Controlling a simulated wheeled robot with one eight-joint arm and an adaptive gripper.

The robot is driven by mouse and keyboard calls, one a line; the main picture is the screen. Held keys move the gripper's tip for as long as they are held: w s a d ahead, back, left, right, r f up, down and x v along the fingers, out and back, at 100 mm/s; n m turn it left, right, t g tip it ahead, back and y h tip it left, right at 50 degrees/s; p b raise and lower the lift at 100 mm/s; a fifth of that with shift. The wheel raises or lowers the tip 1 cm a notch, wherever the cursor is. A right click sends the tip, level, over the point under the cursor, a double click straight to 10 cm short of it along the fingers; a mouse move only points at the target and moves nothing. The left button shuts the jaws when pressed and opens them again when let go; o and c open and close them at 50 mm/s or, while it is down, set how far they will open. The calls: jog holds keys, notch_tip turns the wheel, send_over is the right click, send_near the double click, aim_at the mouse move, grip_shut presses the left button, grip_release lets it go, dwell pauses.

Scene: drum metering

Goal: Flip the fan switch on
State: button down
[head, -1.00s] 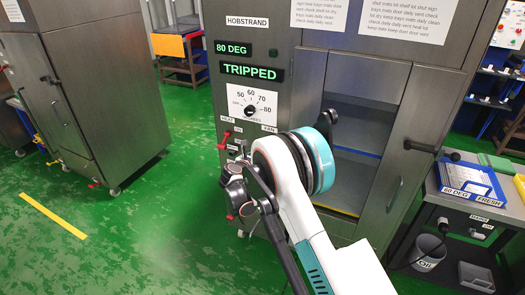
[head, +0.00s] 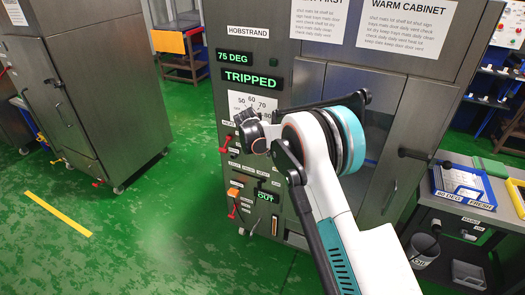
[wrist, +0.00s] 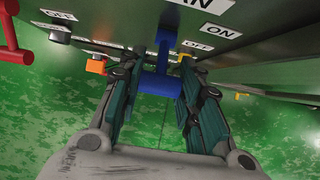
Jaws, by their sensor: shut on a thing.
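The fan switch (wrist: 158,84) is a blue T-shaped handle on the cabinet panel, in the wrist view. A partly cut-off label above it appears to read FAN, with ON and OFF plates to its right. My gripper (wrist: 156,68) has a finger on each side of the handle and is shut on it. I cannot tell which position the handle is in. In the head view my own arm hides the fan switch and the fingertips.
The cabinet displays read 75 DEG (head: 235,57) and TRIPPED (head: 252,79). A red handle (wrist: 12,42) and an orange knob (wrist: 97,65) are left of the fan switch. A side table with a blue tray (head: 463,187) stands right. Green floor lies open at left.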

jog(key=shift+w+r, duration=0.1)
dwell(0.4)
jog(key=c, duration=1.1)
grip_release()
jog(key=v, duration=1.2)
jog(key=shift+w+d, duration=0.15)
jog(key=shift+r, duration=0.15)
